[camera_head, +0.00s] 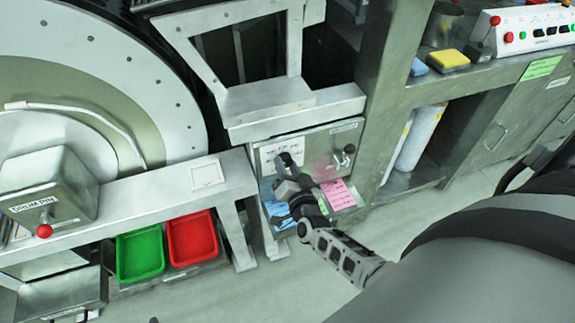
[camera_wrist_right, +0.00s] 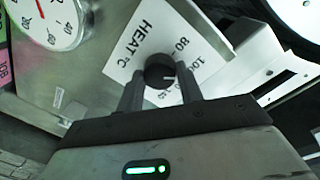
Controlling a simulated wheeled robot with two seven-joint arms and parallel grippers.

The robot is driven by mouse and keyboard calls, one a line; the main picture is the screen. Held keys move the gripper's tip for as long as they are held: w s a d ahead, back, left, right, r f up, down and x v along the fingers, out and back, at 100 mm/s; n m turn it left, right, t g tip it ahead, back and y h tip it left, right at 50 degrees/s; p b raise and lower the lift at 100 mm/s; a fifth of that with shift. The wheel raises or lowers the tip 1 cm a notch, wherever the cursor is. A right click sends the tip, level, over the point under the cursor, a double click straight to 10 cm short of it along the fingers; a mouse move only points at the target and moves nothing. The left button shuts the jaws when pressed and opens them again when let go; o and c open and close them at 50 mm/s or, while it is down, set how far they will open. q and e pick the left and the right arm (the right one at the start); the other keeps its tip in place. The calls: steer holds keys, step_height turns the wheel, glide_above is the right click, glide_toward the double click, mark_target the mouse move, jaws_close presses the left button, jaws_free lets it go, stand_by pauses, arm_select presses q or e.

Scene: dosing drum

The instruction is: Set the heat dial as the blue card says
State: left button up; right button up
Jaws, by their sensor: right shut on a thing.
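The heat dial (camera_wrist_right: 158,68) is a black round knob on a white plate (camera_wrist_right: 140,42) marked "HEAT °C", with 80 and 100 readable. A pale line on the knob points right in the wrist view; other numbers are partly hidden. My right gripper (camera_wrist_right: 160,82) has one finger on each side of the knob and is shut on it. In the head view my right gripper (camera_head: 287,166) covers much of the plate (camera_head: 270,166). The blue card (camera_head: 279,211) lies below the panel, partly behind my gripper; its writing is too small to read. My left gripper is out of view.
A pink card (camera_head: 338,193) lies right of the blue one. A black-knobbed lever (camera_head: 348,150) sticks out on the panel's right. A round gauge (camera_wrist_right: 48,18) with a red needle is near the dial. Green (camera_head: 140,256) and red (camera_head: 193,240) trays stand lower left.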

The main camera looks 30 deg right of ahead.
steer(key=shift+n, duration=0.5)
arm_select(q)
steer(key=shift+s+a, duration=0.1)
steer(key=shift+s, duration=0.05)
arm_select(e)
steer(key=o, duration=1)
